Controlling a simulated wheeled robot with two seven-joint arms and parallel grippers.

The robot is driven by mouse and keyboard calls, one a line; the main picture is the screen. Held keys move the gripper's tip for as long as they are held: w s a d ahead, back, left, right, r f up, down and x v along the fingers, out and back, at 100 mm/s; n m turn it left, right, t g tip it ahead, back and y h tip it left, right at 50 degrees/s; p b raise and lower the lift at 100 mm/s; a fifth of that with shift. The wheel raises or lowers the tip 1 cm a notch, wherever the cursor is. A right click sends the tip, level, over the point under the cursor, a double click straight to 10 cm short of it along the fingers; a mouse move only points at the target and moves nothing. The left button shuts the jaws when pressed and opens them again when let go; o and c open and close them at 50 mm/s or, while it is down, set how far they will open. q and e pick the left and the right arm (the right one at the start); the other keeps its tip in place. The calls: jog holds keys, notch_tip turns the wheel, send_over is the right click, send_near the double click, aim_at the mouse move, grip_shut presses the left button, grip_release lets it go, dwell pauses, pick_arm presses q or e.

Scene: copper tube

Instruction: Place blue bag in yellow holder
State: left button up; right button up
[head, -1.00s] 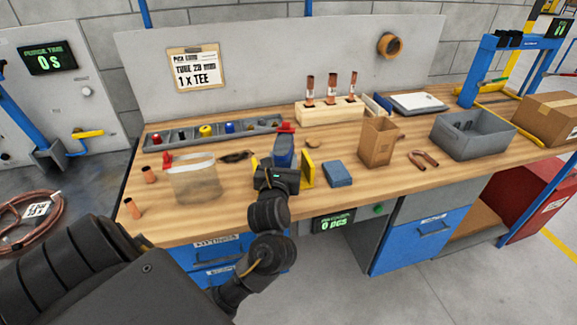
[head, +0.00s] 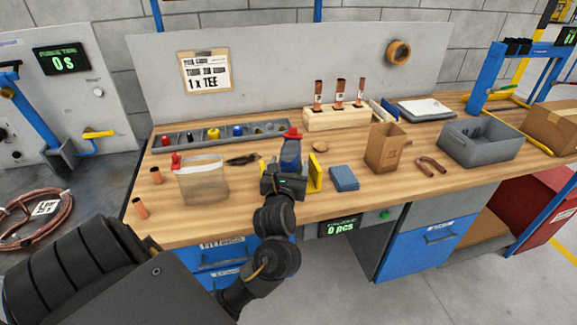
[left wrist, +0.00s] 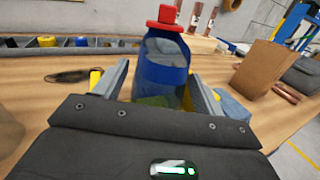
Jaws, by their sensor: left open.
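A flat blue item (head: 343,178), which may be the blue bag, lies on the bench to the right of my left gripper. It also shows partly behind the right finger in the left wrist view (left wrist: 235,106). A yellow piece (head: 315,174), probably the yellow holder, stands between that item and my gripper, mostly hidden. My left gripper (head: 286,170) is open. A blue bottle with a red cap (left wrist: 163,62) shows upright between its fingers in the left wrist view (left wrist: 160,90); I cannot tell whether they touch. My right gripper is not in view.
A clear bag (head: 203,183) stands on the left of the bench. A brown paper bag (head: 385,150), bent copper tube (head: 431,166) and grey bin (head: 479,142) are on the right. A parts tray (head: 225,136) and wooden block with tubes (head: 337,117) stand behind.

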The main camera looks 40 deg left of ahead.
pick_arm(q)
jog(key=shift+s+d, duration=0.25)
jog(key=b+v, duration=0.1)
jog(key=v, duration=0.6)
jog(key=shift+s+f, duration=0.1)
jog(key=p+v, duration=0.1)
jog(key=v, duration=0.3)
jog(key=shift+s+p, duration=0.1)
jog(key=shift+p, duration=0.3)
